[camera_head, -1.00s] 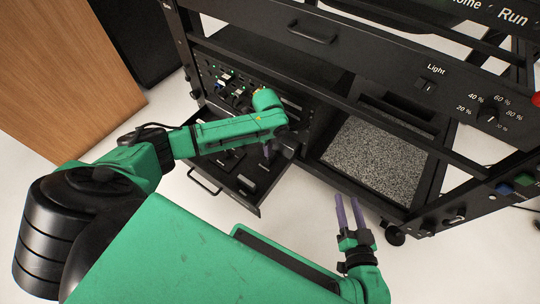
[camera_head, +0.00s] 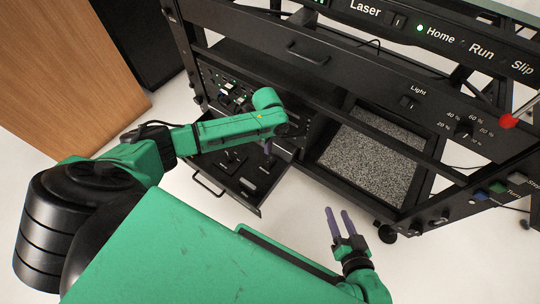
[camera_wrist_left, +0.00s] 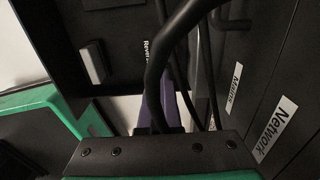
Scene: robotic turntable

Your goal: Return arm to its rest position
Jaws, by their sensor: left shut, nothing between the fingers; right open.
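My green left arm (camera_head: 232,132) reaches from the left to the front of the black rack. My left gripper (camera_head: 267,147) points down above the open drawer (camera_head: 254,205), partly hidden by the wrist; its purple fingers also show close together in the left wrist view (camera_wrist_left: 163,100), empty and shut. Thick black cables (camera_wrist_left: 172,55) cross in front of them. My right gripper (camera_head: 338,212) is open and empty, its two purple fingers pointing up over the floor in front of the rack.
The rack's socket panel (camera_head: 232,97) is behind my left wrist. A grey speckled tray (camera_head: 370,160) sits in the rack at the right. A wooden panel (camera_head: 75,75) stands at the left; pale floor lies between.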

